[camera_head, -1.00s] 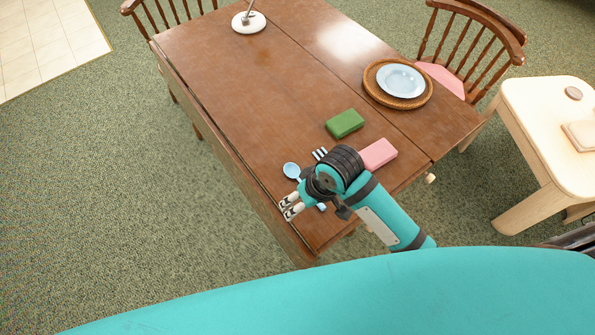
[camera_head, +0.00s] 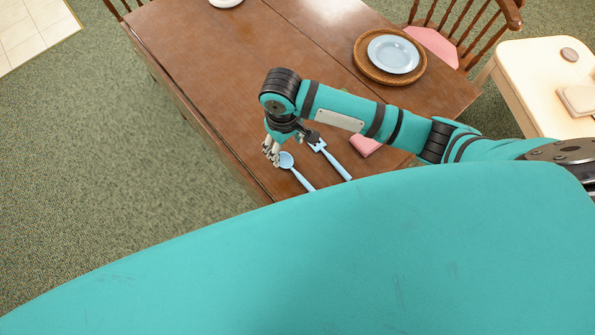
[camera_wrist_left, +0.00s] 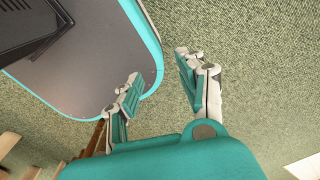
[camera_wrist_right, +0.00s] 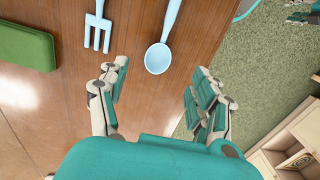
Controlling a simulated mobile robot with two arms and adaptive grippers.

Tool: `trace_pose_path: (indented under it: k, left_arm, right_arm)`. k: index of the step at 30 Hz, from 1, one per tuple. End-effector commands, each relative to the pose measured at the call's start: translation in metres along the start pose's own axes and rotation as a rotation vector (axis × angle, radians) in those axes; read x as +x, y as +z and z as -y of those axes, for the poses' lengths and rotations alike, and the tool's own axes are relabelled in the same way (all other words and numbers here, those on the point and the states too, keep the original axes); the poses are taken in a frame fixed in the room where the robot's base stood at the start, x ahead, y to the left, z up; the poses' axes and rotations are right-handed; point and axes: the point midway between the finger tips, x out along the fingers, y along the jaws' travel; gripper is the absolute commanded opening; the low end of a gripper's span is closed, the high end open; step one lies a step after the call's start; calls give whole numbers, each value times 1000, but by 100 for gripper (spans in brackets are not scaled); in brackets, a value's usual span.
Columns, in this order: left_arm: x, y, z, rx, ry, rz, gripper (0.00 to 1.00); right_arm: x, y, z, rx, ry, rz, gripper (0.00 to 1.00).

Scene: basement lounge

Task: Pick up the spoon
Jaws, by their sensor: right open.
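The light blue spoon (camera_head: 300,177) lies flat on the wooden table, its bowl toward the far side. In the right wrist view the spoon (camera_wrist_right: 158,58) lies ahead of my open fingers, its bowl in line with the gap between them. My right gripper (camera_head: 271,152) is open and empty, beside the spoon's bowl in the head view. In the right wrist view my right gripper (camera_wrist_right: 155,92) shows both fingers spread.
A light blue fork (camera_head: 331,162) lies right of the spoon, near a pink block (camera_head: 364,146). A green block (camera_wrist_right: 26,46) lies beyond the fork. A blue plate (camera_head: 393,54) on a woven mat (camera_head: 424,66) is farther back. The table's left edge is close to the spoon.

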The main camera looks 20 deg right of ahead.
Motion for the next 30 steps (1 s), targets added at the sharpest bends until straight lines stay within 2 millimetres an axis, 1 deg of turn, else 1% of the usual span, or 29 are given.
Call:
trace_pose_path:
  k: [1,4,9,11,16,18,21,28,29,30]
  left_arm:
    - [-1,-3,0,0,-1,-4,40]
    - [-2,-11,2,1,-2,-16,40]
    - [-3,-29,4,1,-5,-45,40]
    - [-5,-31,5,1,-6,-48,40]
    - [-11,-29,5,1,-6,-43,40]
    - [-10,-26,5,1,-6,-39,40]
    - [-10,-22,5,1,-5,-33,40]
    - [-10,-17,5,1,-5,-25,40]
    - [-10,-17,5,0,-5,-25,40]
    - [-10,-17,5,0,-5,-25,40]
  right_arm:
    - [9,1,0,0,1,2,65]
    - [23,0,0,-1,0,1,65]
    - [33,0,0,-1,0,0,65]
    - [38,0,0,-1,0,0,65]
    - [63,-1,-1,-1,2,1,65]
    - [73,-1,-1,-1,1,0,65]
    - [82,-1,-1,-2,1,-1,65]
    - [84,-1,-1,-2,0,-3,65]
    - [84,-1,-1,-2,0,-3,64]
    - [84,-1,-1,-2,0,-3,59]
